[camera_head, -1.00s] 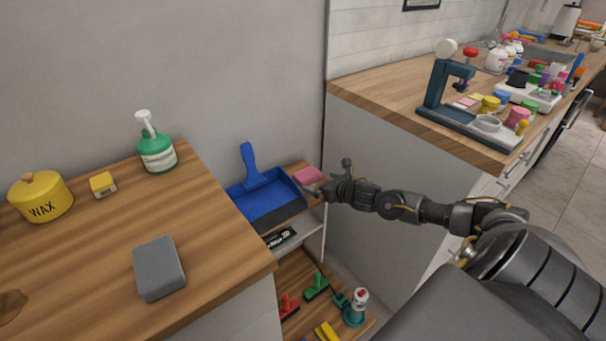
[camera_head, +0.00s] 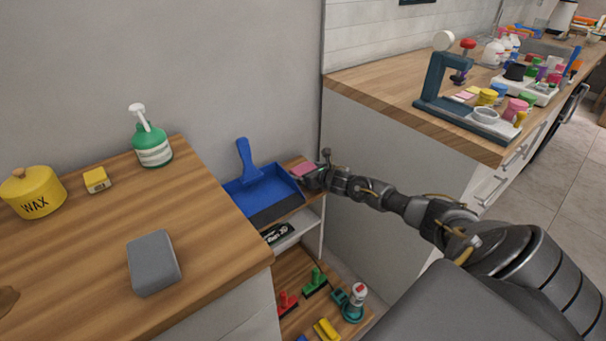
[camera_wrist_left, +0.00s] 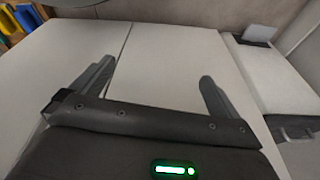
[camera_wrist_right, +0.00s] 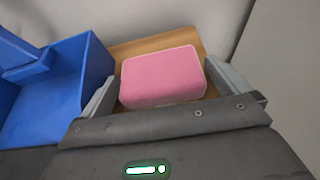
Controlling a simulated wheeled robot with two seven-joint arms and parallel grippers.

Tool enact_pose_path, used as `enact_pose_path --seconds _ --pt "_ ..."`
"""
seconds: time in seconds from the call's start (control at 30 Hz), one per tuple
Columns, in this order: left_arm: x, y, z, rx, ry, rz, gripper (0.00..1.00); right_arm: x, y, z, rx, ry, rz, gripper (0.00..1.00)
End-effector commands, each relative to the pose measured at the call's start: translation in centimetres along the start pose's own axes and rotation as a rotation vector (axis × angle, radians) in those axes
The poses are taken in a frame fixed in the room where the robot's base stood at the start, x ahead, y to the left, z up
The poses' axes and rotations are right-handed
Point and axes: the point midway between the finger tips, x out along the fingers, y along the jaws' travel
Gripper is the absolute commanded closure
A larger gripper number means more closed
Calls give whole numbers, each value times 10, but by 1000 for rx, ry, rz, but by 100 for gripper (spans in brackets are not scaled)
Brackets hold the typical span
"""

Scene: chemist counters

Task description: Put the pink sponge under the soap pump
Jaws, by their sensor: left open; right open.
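The pink sponge (camera_head: 303,170) lies on a small wooden shelf between the two counters, right of the blue dustpan. In the right wrist view the sponge (camera_wrist_right: 163,77) sits between the open fingers of my right gripper (camera_wrist_right: 158,85). In the head view my right gripper (camera_head: 314,177) is at the sponge's near right side. The soap pump (camera_head: 151,138), a green bottle with a white label and white pump head, stands upright at the back of the left counter. My left gripper (camera_wrist_left: 158,85) is open and empty before pale cabinet panels; it is not in the head view.
A blue dustpan (camera_head: 264,190) lies beside the sponge and also shows in the right wrist view (camera_wrist_right: 70,85). A grey block (camera_head: 153,263), a yellow box (camera_head: 97,180) and a wax tin (camera_head: 34,192) rest on the left counter. A wall stands behind the shelf.

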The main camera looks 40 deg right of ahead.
Motion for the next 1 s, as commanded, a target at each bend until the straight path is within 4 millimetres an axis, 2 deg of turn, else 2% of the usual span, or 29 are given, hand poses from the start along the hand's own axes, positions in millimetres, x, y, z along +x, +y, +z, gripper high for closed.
enact_pose_path --seconds 0.1,0.37,0.67,0.87,1.0 --pt "-9 0 -6 -1 15 -1 0 10 0 -1 1 1 0 0" --pt "-11 -1 -4 0 13 -1 0 11 0 -1 -1 2 0 0" --pt "-10 -1 -3 0 10 -2 0 11 0 0 0 1 0 39" --pt "-10 -1 -3 1 10 -2 0 10 0 1 -1 1 1 39" --pt "-11 -1 -3 1 13 -2 0 5 0 16 -1 -2 1 39"
